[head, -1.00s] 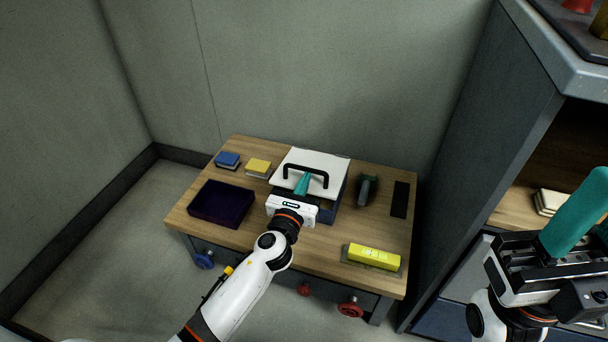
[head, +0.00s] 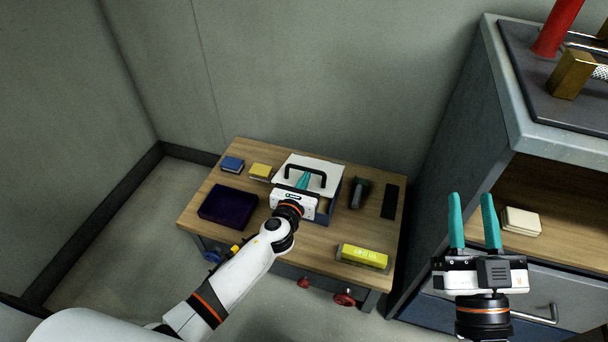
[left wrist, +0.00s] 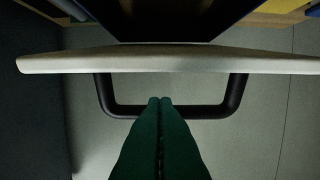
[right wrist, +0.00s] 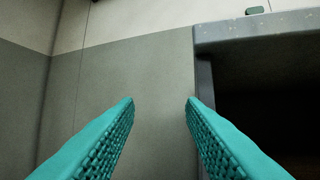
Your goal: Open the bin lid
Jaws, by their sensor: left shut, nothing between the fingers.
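The bin (head: 325,212) is a dark box on the wooden table, with a white lid (head: 327,168) on top. The lid has a black U-shaped handle (head: 321,177). My left gripper (head: 304,178) is shut and empty, with its teal fingertips at the handle. In the left wrist view the lid (left wrist: 200,62) shows edge-on, and the shut fingertips (left wrist: 160,100) overlap the bar of the handle (left wrist: 205,112). I cannot tell whether they touch it. The gripper body hides part of the bin front. My right gripper (head: 474,197) is open and empty, away from the bin.
On the table (head: 235,250) are a dark purple tray (head: 227,205), blue (head: 232,163) and yellow (head: 260,171) blocks, a dark green tool (head: 358,193), a black strip (head: 390,202) and a yellow block (head: 364,256). A cabinet (head: 560,145) stands at the right.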

